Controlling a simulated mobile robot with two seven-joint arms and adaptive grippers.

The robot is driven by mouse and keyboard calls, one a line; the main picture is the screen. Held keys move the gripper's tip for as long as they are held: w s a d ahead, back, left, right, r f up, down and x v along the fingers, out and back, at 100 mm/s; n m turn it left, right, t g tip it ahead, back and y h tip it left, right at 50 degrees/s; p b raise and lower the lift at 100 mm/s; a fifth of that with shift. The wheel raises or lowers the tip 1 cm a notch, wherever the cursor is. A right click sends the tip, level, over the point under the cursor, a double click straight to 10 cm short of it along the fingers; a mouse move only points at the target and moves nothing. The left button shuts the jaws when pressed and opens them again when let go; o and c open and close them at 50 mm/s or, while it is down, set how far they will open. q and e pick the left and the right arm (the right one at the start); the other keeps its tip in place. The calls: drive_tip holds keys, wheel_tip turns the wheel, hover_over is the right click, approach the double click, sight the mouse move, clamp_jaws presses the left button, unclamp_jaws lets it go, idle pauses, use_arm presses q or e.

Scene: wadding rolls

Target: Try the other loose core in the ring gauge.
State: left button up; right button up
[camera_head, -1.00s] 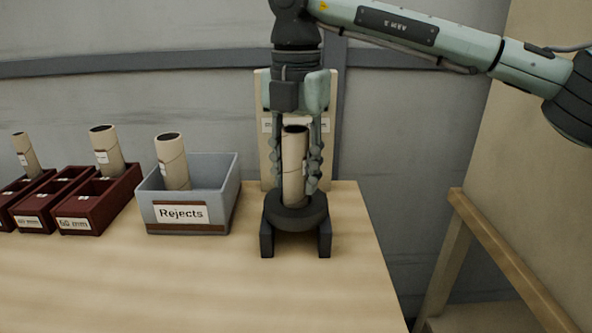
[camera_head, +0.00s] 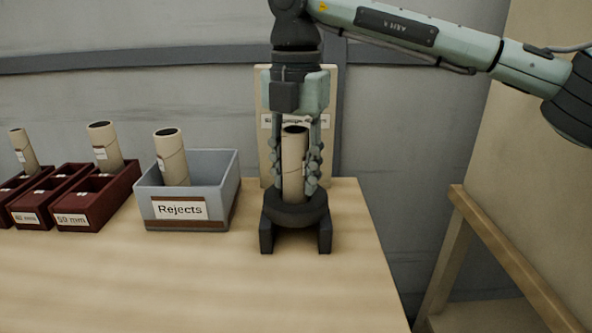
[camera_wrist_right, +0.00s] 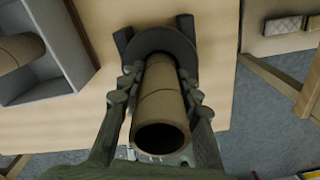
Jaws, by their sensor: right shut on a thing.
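A tan cardboard core (camera_head: 293,166) stands upright at the dark ring gauge (camera_head: 296,211), its lower end at or in the ring; how deep it sits is hidden. My right gripper (camera_head: 300,170) points down from above with its fingers on both sides of the core, shut on it. In the right wrist view the core (camera_wrist_right: 160,105) lies between the two fingers, its open end towards the camera and its far end at the ring gauge (camera_wrist_right: 163,42). My left gripper is not in view.
A grey Rejects bin (camera_head: 225,180) holding one core (camera_head: 171,158) stands left of the gauge. Dark red labelled trays (camera_head: 108,203) with cores stand farther left. A beige board (camera_head: 268,130) stands behind the gauge. The front of the table (camera_head: 190,285) is clear.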

sight(296, 130)
drive_tip(key=shift+f+b, duration=0.35)
idle(1.8)
drive_tip(key=o, duration=1.2)
drive_tip(key=shift+r, duration=4.05)
wheel_tip(296, 130, down, 8)
drive_tip(key=shift+f, duration=0.1)
drive_tip(key=shift+r+p, duration=0.3)
drive_tip(key=shift+r, duration=0.1)
